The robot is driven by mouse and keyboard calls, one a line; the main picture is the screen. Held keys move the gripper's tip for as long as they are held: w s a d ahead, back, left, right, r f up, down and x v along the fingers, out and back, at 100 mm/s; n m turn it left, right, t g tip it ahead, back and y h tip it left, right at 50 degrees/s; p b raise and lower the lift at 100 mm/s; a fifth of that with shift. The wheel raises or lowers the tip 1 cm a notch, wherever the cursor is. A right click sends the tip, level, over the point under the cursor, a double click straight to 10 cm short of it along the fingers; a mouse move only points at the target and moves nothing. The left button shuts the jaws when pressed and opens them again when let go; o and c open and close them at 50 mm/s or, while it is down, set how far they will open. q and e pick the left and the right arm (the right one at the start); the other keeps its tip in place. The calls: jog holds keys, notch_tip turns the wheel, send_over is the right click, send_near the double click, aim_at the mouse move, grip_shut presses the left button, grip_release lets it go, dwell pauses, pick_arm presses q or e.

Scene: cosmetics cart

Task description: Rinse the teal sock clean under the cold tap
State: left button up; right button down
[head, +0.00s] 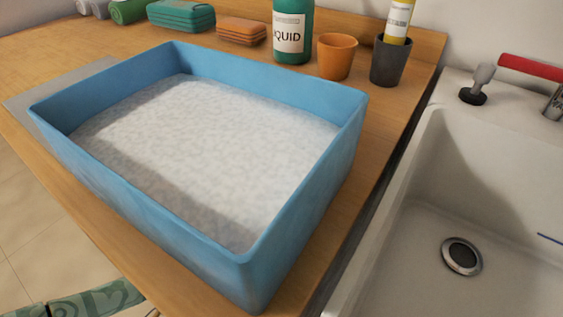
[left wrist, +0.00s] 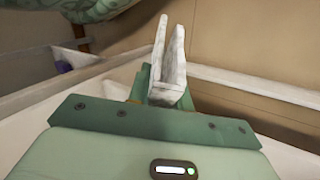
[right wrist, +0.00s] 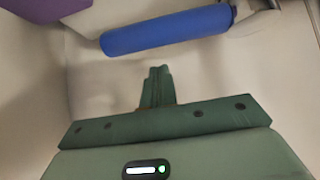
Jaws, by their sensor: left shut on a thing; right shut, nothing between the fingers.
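In the left wrist view my left gripper (left wrist: 165,92) is shut on a pale, whitish folded piece (left wrist: 171,62) that sticks up from between the fingers. No teal shows on it, so I cannot tell whether it is the sock. In the right wrist view my right gripper (right wrist: 157,80) is shut and empty. A blue cylindrical handle (right wrist: 168,32) lies just beyond its fingertips, apart from them. In the head view the white sink (head: 415,225) is at the right, with a red tap handle (head: 532,67) above it. Neither gripper shows in the head view.
A blue tub (head: 190,243) of whitish, sudsy liquid (head: 205,150) stands on the wooden counter (head: 395,120). Behind it are a teal bottle (head: 292,30), an orange cup (head: 336,56), a grey cup (head: 389,62) and folded cloths (head: 181,15). The sink around the drain (head: 461,257) looks clear.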

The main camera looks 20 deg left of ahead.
pick_arm(q)
jog(key=shift+s+f, duration=0.15)
jog(key=shift+f, duration=0.1)
pick_arm(e)
jog(key=shift+s+a+f, duration=0.1)
jog(key=shift+s+a, duration=0.05)
jog(key=shift+s, duration=0.45)
jog(key=shift+s+a, duration=0.1)
jog(key=shift+s, duration=0.5)
pick_arm(q)
jog(key=shift+f, duration=0.2)
pick_arm(e)
jog(key=shift+s+a+f, duration=0.15)
jog(key=shift+s+f, duration=0.1)
jog(key=shift+s, duration=0.1)
pick_arm(q)
jog(key=shift+r, duration=0.1)
pick_arm(e)
jog(key=shift+s, duration=0.1)
pick_arm(q)
jog(key=shift+r, duration=0.15)
pick_arm(e)
jog(key=shift+s+a+r+m, duration=0.1)
jog(key=shift+s+m, duration=0.1)
jog(key=shift+m, duration=0.1)
